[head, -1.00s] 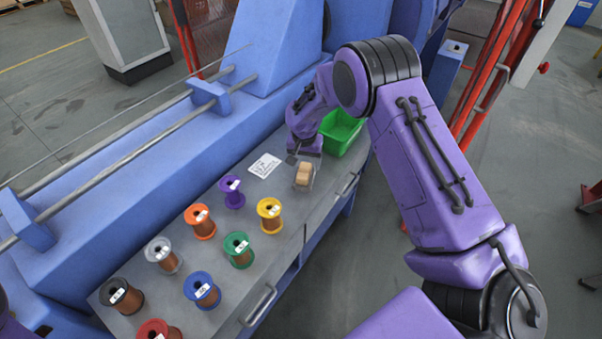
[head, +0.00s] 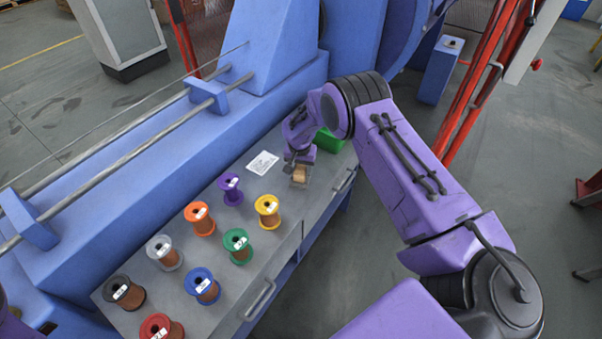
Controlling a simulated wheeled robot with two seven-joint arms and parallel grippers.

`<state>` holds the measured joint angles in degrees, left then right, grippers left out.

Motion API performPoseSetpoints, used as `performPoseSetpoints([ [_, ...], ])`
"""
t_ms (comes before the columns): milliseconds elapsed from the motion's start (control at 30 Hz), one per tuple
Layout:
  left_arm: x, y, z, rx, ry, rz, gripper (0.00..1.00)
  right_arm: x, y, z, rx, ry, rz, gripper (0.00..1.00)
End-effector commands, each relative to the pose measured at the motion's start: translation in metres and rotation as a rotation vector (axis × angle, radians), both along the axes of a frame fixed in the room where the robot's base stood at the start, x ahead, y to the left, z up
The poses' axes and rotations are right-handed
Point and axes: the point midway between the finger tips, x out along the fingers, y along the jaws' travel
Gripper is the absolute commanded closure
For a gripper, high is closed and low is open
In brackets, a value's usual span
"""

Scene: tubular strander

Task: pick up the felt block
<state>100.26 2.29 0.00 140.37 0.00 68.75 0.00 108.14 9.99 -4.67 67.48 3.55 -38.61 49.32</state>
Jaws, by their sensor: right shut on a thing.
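The felt block (head: 300,174) is a small tan block near the right end of the grey bench top. My right gripper (head: 300,179) points down over it and is shut on it, with the fingers at its sides. Whether the block touches the bench is hard to tell at this size. Only a small purple bit of my left arm shows at the left edge; my left gripper is not in view.
Several wire spools, such as the yellow one (head: 268,211) and the purple one (head: 230,188), stand on the bench (head: 216,247). A white label card (head: 263,163) lies left of the gripper. A green bin (head: 329,143) is partly hidden behind my arm. The blue machine (head: 110,190) runs along the back.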

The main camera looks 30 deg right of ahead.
Motion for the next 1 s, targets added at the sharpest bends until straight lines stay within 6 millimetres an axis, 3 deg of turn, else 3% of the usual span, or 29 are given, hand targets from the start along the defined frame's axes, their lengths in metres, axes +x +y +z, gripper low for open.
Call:
performPoseSetpoints([
  [233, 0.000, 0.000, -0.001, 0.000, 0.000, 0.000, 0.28, -0.001, 0.001, 0.004, 0.001, 0.003, 0.000, 0.90],
  [400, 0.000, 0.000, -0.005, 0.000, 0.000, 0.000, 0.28, -0.001, 0.001, 0.034, 0.002, -0.001, -0.001, 0.90],
  [633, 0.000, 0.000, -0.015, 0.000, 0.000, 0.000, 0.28, -0.053, 0.021, 0.094, -0.001, -0.001, 0.001, 0.90],
  [800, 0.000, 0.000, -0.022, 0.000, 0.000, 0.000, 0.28, -0.097, 0.039, 0.113, -0.001, -0.001, 0.001, 0.90],
  [1000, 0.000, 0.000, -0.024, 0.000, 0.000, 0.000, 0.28, -0.125, 0.050, 0.127, 0.000, 0.001, 0.000, 0.90],
])
